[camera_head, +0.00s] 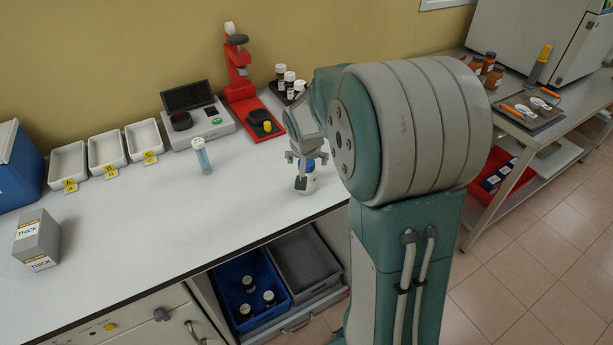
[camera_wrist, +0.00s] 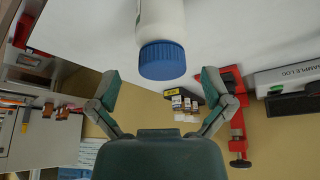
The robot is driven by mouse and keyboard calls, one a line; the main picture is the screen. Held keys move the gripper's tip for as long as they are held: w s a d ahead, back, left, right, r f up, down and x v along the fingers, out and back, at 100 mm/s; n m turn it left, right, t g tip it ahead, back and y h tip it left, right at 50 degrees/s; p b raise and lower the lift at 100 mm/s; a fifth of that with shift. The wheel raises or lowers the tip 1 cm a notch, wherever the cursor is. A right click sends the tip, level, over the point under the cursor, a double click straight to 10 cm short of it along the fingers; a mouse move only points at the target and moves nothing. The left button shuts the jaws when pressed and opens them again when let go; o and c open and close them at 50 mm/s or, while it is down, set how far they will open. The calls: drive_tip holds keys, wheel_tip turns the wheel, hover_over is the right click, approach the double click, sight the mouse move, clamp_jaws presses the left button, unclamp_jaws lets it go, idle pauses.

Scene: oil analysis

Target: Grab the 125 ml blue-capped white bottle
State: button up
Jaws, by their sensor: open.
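In the wrist view the blue cap (camera_wrist: 162,60) and the lower white body (camera_wrist: 160,15) show at the top, between the finger lines. My gripper (camera_head: 306,160) is right above the bottle in the head view, pointing down. In the wrist view its two fingers (camera_wrist: 158,82) are spread wide on either side of the cap, with gaps on both sides. Nothing is held. The arm hides part of the bench behind.
A clear blue-tinted tube (camera_head: 202,155) stands to the left. White trays (camera_head: 107,151) and a grey box (camera_head: 37,238) are farther left. The bench middle is clear. A blue crate (camera_head: 232,283) sits below.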

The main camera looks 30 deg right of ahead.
drive_tip(key=x, duration=0.4)
drive_tip(key=shift+a+f, duration=0.2)
drive_tip(key=c, duration=1.1)
drive_tip(key=shift+c, duration=0.2)
